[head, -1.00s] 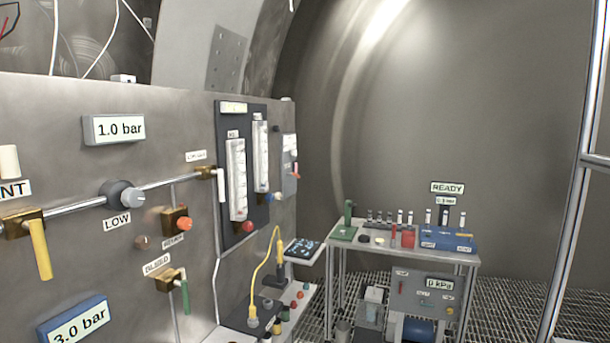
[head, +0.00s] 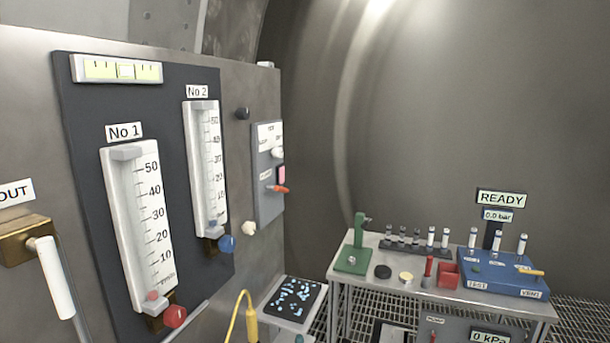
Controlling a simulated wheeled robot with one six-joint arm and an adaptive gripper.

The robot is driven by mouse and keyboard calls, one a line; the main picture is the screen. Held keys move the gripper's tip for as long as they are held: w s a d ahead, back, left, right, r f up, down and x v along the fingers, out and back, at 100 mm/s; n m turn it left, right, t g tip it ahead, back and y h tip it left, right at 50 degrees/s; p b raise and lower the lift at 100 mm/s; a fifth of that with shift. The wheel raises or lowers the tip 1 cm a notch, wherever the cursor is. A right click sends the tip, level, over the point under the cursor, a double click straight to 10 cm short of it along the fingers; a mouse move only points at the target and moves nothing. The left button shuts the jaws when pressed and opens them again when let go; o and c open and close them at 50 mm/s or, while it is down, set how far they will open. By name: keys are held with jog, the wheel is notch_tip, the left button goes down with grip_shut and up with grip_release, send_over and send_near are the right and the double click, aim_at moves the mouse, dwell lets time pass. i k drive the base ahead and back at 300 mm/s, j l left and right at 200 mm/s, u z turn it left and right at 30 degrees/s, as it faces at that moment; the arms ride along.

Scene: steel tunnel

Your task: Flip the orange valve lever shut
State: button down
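A small orange lever (head: 278,189) sticks out sideways from the grey box (head: 268,150) on the wall panel, below a pink square. A yellow-orange lever (head: 533,272) lies roughly level on top of the blue unit (head: 500,272) on the bench, above a label that seems to read VENT. I cannot tell from this view which one is the valve lever of the task. My gripper is not in view.
The steel wall panel (head: 30,120) fills the left, with two flow gauges and a white-handled valve (head: 52,277) marked OUT. The bench (head: 345,262) carries a green stand (head: 354,245), vials and a red block. A small shelf (head: 290,300) juts out before it. Grating shows around the bench.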

aim_at(269, 188)
jog(key=i+z, duration=0.1)
jog(key=i, duration=1.15)
